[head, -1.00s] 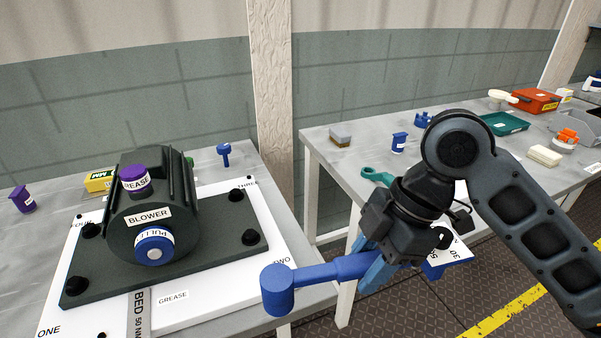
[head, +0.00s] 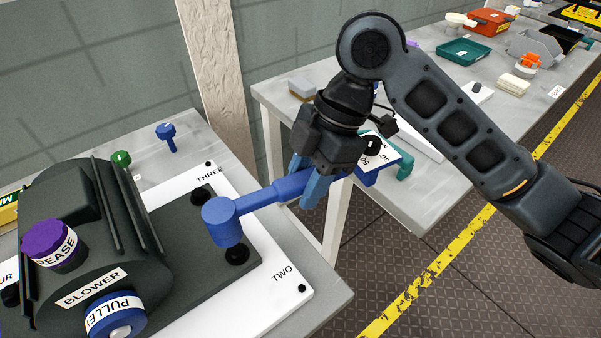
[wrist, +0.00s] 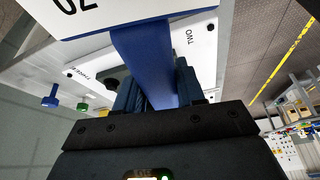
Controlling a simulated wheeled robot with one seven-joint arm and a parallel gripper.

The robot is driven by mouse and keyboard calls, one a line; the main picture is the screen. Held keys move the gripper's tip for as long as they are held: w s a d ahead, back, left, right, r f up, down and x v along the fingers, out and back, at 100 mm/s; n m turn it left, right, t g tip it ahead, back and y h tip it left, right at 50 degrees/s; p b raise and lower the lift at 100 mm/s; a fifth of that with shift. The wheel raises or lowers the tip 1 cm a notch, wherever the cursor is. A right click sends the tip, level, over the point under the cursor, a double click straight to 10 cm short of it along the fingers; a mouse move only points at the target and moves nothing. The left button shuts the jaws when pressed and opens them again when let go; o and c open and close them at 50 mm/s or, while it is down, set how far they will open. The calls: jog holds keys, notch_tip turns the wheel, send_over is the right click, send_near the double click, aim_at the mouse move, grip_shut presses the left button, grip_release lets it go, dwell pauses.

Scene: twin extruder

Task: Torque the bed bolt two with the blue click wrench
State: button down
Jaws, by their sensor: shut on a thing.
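My gripper (head: 308,186) is shut on the blue click wrench (head: 258,203), gripping its handle. The wrench reaches left from the fingers, with its thick head (head: 222,222) over the bed plate's near right corner. Bed bolt two (head: 237,253), a black bolt by the TWO label, shows just below and right of the head. I cannot tell whether the head touches it. In the wrist view the wrench handle (wrist: 148,62) runs between the fingers, with a white number plate (wrist: 70,14) at its end.
The dark blower (head: 95,240) stands on the bed plate at left, with a purple grease cap (head: 55,246) and blue pulley (head: 115,315). Another bolt (head: 202,194) sits near THREE. A small blue tool (head: 167,136) stands behind. A second table (head: 440,190) lies right, across a gap.

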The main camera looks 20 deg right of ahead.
jog(key=shift+d+f, duration=0.1)
notch_tip(320, 180, down, 4)
jog(key=b, duration=0.3)
jog(key=shift+b, duration=0.3)
jog(key=shift+f, duration=1.05)
dwell(1.3)
jog(key=c, duration=1.3)
grip_release()
grip_shut()
